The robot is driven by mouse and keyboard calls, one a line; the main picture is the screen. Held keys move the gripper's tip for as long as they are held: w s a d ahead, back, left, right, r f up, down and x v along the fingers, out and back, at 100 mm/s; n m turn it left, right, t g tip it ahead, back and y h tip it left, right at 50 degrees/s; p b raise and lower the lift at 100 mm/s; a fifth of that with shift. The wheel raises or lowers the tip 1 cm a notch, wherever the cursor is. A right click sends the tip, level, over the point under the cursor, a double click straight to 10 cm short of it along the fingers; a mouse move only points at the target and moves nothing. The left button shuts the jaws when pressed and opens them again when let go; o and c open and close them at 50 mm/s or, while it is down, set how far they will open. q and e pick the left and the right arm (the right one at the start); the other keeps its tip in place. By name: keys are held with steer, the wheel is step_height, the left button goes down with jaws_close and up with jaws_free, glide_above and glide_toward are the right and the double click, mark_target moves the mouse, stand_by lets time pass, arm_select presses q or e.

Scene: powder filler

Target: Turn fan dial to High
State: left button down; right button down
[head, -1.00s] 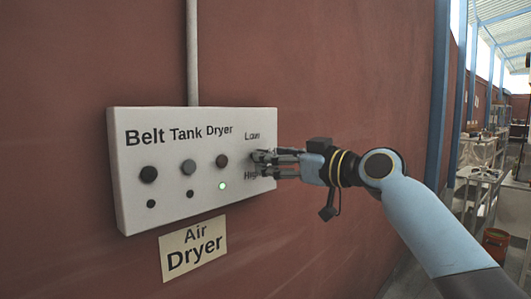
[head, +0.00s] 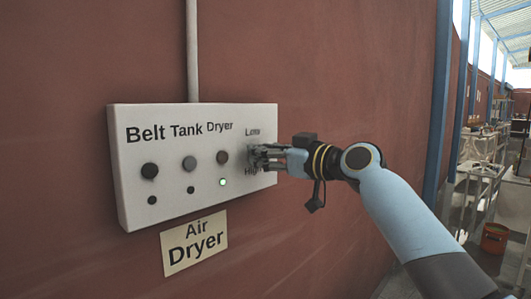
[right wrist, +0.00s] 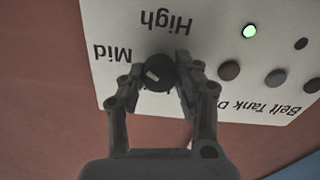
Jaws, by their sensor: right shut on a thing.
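The fan dial (right wrist: 160,72) is a round dark knob with a small white mark, on the panel near the "High" and "Mid" labels in the upside-down right wrist view. My right gripper (right wrist: 158,75) has its two fingers on either side of the dial and is shut on it. In the head view my right gripper (head: 257,157) is at the right end of the panel, between "Low" and "High", and its fingers hide most of the dial. Which label the mark points to I cannot tell. My left gripper is not in view.
The white "Belt Tank Dryer" panel (head: 200,116) is on a red wall, with several dark knobs and a lit green light (head: 223,182). An "Air Dryer" sign (head: 194,243) hangs below. A blue post (head: 440,100), shelving and an orange bucket (head: 494,238) stand at right.

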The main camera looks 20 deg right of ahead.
steer(key=shift+m, duration=1.4)
steer(key=m+p, duration=0.1)
steer(key=m, duration=0.1)
steer(key=shift+d+m, duration=0.1)
steer(key=shift+m, duration=0.2)
steer(key=m+p, duration=0.1)
steer(key=m, duration=0.4)
steer(key=shift+m+p, duration=0.3)
steer(key=shift+p, duration=0.05)
steer(key=c, duration=0.9)
jaws_free()
steer(key=shift+d, duration=0.1)
steer(key=shift+c, duration=0.2)
steer(key=shift+f, duration=0.1)
